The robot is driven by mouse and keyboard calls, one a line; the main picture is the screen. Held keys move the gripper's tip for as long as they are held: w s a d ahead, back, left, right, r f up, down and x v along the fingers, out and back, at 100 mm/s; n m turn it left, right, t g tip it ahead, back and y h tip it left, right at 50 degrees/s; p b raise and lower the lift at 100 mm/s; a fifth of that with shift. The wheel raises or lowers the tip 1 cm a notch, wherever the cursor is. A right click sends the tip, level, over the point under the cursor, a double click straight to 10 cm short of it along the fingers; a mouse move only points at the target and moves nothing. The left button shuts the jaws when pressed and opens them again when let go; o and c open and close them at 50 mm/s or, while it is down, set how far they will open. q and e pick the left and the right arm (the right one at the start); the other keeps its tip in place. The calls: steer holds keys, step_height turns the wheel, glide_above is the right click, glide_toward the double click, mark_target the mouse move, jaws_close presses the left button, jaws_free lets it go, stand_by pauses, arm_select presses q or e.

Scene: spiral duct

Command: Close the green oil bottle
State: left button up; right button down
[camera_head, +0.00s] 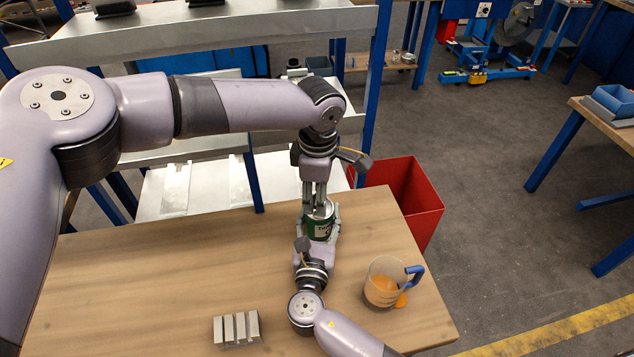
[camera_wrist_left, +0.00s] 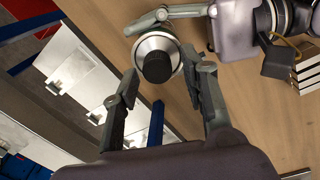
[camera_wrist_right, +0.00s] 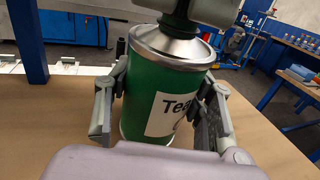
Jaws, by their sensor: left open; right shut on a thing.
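The green bottle (camera_head: 320,228) stands upright near the back edge of the wooden table. It has a white label (camera_wrist_right: 172,114), a silver shoulder (camera_wrist_right: 172,45) and a black cap (camera_wrist_left: 157,66) at its top. I cannot tell how tightly the cap sits. My right gripper (camera_wrist_right: 160,92) is shut on the bottle's body from the front. My left gripper (camera_head: 317,203) points down from above. Its fingers are open on either side of the cap, seemingly apart from it. The fingers partly hide the bottle's top in the head view.
A slotted metal block (camera_head: 236,328) lies at the front left. A red bin (camera_head: 425,205) stands behind the table. The table's left part is clear.

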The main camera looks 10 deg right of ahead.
arm_select(q)
steer(key=shift+f, duration=0.2)
steer(key=shift+c, duration=0.2)
jaws_close()
steer(key=shift+s, duration=0.1)
steer(key=shift+s+d+f+m, duration=0.15)
steer(key=shift+d+m, duration=0.05)
steer(key=shift+m, duration=1)
steer(key=m, duration=0.4)
steer(key=shift+a, duration=0.1)
